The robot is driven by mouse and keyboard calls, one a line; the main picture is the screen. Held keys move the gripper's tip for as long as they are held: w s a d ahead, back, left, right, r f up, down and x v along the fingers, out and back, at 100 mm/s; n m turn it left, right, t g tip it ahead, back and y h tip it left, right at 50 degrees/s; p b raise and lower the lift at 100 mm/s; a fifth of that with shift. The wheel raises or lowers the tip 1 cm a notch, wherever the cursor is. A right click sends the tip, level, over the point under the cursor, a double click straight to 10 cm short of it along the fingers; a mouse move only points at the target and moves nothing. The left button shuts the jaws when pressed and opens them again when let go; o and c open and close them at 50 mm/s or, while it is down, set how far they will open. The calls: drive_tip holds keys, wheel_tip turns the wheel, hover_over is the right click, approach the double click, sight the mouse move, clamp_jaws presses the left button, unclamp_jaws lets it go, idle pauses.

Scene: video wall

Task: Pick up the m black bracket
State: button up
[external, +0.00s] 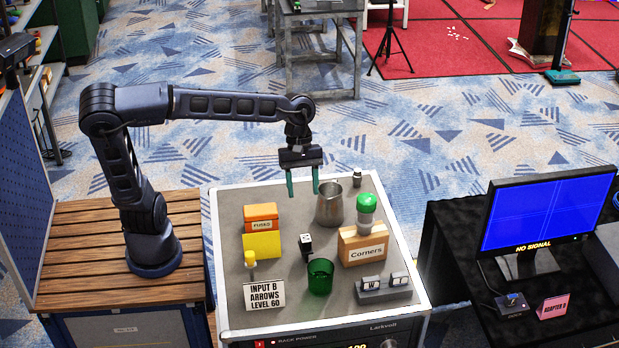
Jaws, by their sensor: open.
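A small black piece with a pale face (305,245) stands near the middle of the grey-topped cart (240,193), just behind a green cup; it may be the black bracket, but I cannot read a letter on it. My gripper (303,186) hangs fingers down above the back part of the cart top. Its two green fingers are apart with nothing between them. It is higher than the black piece and farther back.
Around the black piece stand a green cup (320,277), a Corners box (362,248), a metal cup (329,204), a Fuses box (262,218), a yellow card (262,246), a sign (265,295), a green-capped jar (366,207) and a grey holder (384,289).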

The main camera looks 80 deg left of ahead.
approach(306, 238)
drive_tip(key=x, duration=0.4)
drive_tip(key=shift+a+f, duration=0.25)
drive_tip(key=shift+f, duration=0.1)
drive_tip(key=shift+x, duration=2.85)
drive_tip(key=shift+d, duration=0.2)
drive_tip(key=shift+r, duration=0.1)
clamp_jaws()
